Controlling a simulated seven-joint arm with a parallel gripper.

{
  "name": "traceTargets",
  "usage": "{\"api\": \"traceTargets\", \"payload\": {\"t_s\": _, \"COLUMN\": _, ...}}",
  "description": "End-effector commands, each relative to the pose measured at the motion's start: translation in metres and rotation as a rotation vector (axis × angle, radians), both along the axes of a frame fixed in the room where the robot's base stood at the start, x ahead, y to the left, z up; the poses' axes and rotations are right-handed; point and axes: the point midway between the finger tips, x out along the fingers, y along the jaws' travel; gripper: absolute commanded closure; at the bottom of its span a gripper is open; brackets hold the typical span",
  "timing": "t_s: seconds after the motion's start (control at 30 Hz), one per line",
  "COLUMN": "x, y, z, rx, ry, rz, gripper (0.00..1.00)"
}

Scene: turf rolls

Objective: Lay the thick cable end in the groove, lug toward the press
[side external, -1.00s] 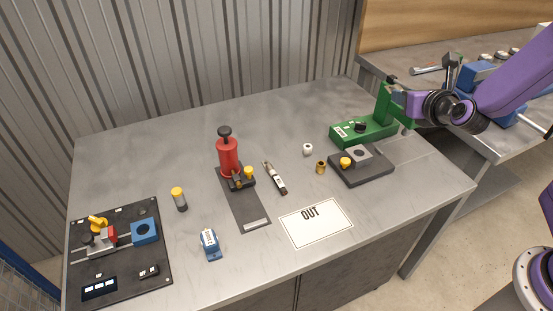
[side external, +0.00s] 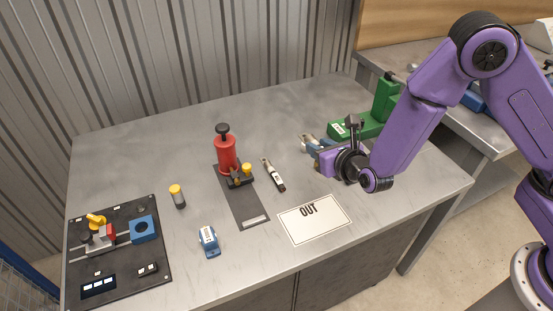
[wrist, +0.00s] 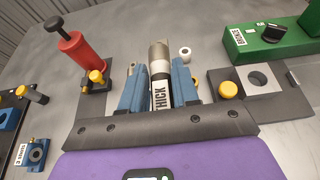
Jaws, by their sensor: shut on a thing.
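My gripper (wrist: 159,78) is shut on the thick cable end (wrist: 161,95), which has a white band lettered THICK. Its grey end points away from my palm, between the two blue fingers. In the side view my gripper (side external: 307,142) is over the right half of the table, right of the press; the held piece is mostly hidden there. The red press (side external: 226,155) stands upright with a black knob on top and a yellow knob at its base. It also shows at upper left in the wrist view (wrist: 76,50). I cannot make out the groove clearly.
A dark strip (side external: 243,204) lies before the press. A second labelled piece (side external: 273,175) lies beside it. Around are an OUT card (side external: 314,219), blue box (side external: 208,242), yellow-topped cylinder (side external: 177,196), black board (side external: 120,265), green unit (wrist: 270,42), white ring (wrist: 184,51) and yellow-knobbed block (wrist: 228,89).

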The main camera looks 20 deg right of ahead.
Motion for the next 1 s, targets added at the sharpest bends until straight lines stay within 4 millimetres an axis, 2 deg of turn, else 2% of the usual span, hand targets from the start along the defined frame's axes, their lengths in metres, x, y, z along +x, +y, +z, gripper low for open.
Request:
{"api": "traceTargets", "payload": {"t_s": 0.03, "x": 0.011, "y": 0.003, "z": -0.005, "rx": 0.001, "ry": -0.001, "rz": -0.004, "gripper": 1.00}}
{"api": "traceTargets", "payload": {"t_s": 0.3, "x": 0.057, "y": 0.023, "z": -0.027, "rx": 0.001, "ry": -0.001, "rz": -0.001, "gripper": 1.00}}
{"api": "traceTargets", "payload": {"t_s": 0.5, "x": 0.080, "y": 0.033, "z": -0.060, "rx": -0.002, "ry": 0.000, "rz": 0.000, "gripper": 1.00}}
{"api": "traceTargets", "payload": {"t_s": 0.6, "x": 0.088, "y": 0.036, "z": -0.071, "rx": -0.001, "ry": 0.000, "rz": 0.000, "gripper": 1.00}}
{"api": "traceTargets", "payload": {"t_s": 0.87, "x": 0.099, "y": 0.040, "z": -0.084, "rx": -0.002, "ry": 0.000, "rz": 0.001, "gripper": 1.00}}
{"api": "traceTargets", "payload": {"t_s": 1.0, "x": 0.100, "y": 0.041, "z": -0.102, "rx": -0.003, "ry": 0.001, "rz": 0.001, "gripper": 1.00}}
